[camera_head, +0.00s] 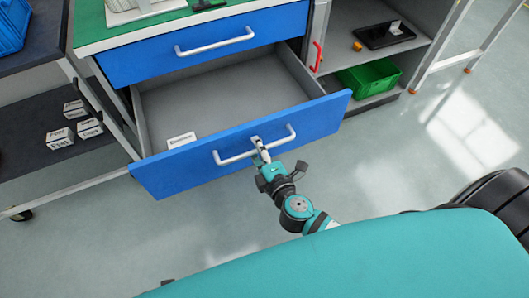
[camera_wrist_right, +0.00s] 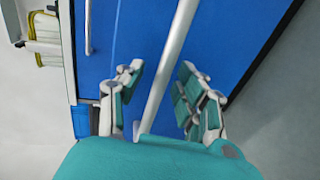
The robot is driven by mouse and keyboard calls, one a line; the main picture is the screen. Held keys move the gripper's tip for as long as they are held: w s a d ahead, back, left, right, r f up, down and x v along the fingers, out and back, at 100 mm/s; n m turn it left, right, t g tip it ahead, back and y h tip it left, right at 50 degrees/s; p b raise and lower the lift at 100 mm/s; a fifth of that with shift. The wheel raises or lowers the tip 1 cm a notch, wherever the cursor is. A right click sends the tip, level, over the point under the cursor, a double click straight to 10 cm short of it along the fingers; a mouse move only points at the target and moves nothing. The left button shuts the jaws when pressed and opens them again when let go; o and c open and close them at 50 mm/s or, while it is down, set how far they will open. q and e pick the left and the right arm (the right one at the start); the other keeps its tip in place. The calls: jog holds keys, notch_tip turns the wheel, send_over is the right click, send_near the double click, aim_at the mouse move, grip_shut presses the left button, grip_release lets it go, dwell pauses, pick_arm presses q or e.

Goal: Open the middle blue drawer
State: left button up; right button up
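The blue drawer (camera_head: 180,178) below the top one is pulled well out, and its grey interior shows. Its white bar handle (camera_head: 285,140) is on the front. My right gripper (camera_head: 260,148) is at the middle of this handle. In the right wrist view, the handle bar (camera_wrist_right: 170,60) runs between the two spread fingers of the right gripper (camera_wrist_right: 160,78), with a gap on each side. The gripper is open around the bar. My left gripper is not in view.
A small white box (camera_head: 181,140) lies inside the drawer. The top blue drawer (camera_head: 150,62) is shut. A cabinet with a red handle (camera_head: 317,56) and a green bin (camera_head: 368,78) stands on the right. A dark shelf (camera_head: 40,160) is left. Floor in front is clear.

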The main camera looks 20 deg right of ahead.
jog(key=v, duration=1.1)
jog(key=shift+s, duration=0.25)
